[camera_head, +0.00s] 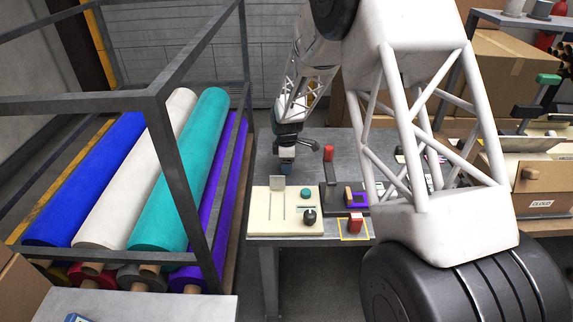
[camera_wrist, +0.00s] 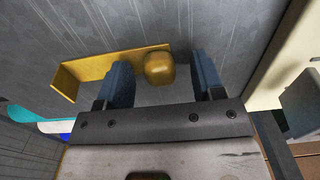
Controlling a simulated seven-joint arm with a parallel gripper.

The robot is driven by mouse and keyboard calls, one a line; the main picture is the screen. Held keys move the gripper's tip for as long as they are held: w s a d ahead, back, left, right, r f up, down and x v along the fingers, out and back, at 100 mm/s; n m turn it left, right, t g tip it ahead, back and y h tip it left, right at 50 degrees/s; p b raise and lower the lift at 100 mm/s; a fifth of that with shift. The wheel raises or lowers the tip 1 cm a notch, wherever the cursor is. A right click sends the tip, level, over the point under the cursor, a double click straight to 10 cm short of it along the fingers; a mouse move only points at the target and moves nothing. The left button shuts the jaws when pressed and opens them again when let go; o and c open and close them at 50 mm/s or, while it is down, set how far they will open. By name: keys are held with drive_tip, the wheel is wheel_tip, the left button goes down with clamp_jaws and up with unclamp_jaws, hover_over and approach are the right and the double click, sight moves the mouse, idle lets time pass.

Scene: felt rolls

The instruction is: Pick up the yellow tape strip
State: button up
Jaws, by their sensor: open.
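A yellow strip (camera_wrist: 112,66) with one bent end lies over the grey table in the wrist view, and it looks like the yellow tape strip. A rounded golden knob (camera_wrist: 160,69) sits at its right end, between my fingers in the picture. My gripper (camera_wrist: 163,78) is open, with one blue finger on each side of the knob. I cannot tell the height gap or whether they touch. In the head view my gripper (camera_head: 287,166) points down over the table's back left part, and the strip cannot be made out there.
A cream board (camera_head: 262,222) with a black knob (camera_head: 310,215) lies on the grey table (camera_head: 330,150) in front of my gripper. A dark stand (camera_head: 329,185) with a red top is to the right. A rack frame (camera_head: 160,110) holding felt rolls stands left.

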clamp_jaws()
idle(0.3)
drive_tip(key=shift+r, duration=0.1)
drive_tip(key=shift+r, duration=4.9)
